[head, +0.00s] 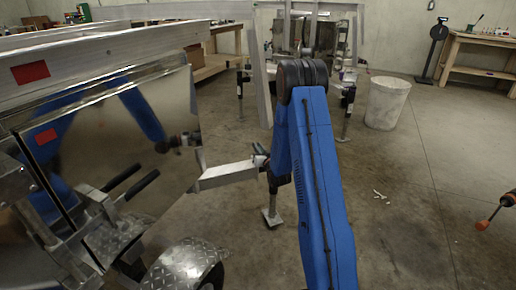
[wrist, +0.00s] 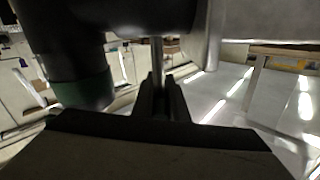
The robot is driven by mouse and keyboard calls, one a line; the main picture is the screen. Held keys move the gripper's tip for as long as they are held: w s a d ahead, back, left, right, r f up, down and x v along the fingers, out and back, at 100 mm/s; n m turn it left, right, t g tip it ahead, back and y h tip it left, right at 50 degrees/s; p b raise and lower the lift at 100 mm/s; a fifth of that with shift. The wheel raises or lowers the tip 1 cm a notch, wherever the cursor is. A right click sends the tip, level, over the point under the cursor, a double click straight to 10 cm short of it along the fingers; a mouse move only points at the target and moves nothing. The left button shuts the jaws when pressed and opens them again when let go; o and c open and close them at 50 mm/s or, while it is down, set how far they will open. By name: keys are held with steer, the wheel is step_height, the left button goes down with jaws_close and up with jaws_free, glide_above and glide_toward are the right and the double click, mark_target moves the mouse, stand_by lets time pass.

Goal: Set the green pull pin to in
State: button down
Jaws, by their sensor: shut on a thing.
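In the wrist view, my gripper (wrist: 160,103) has its two dark fingers close together around a thin metal rod (wrist: 157,58). The rod runs up from the fingers to a dark body above and looks like the pull pin's stem. No green shows on it, and how far in or out it sits cannot be told. A dark cylinder with a green-tinted lower end (wrist: 80,92) hangs just left of the fingers, apart from them. In the head view my blue arm reaches to the end of the trailer's metal beam (head: 228,174); my fingertips and the pin are hidden there.
The trailer's polished side panel (head: 165,150) and a tread-plate fender (head: 185,268) are at left. A white bin (head: 387,103) and workbench (head: 480,60) stand behind. Floor at right is mostly clear.

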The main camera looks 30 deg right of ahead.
steer(key=shift+f, duration=1.9)
steer(key=c, duration=1.7)
jaws_free()
steer(key=shift+f, duration=0.1)
steer(key=shift+c, duration=0.2)
steer(key=s+a, duration=0.2)
steer(key=s, duration=1.5)
steer(key=shift+s, duration=0.15)
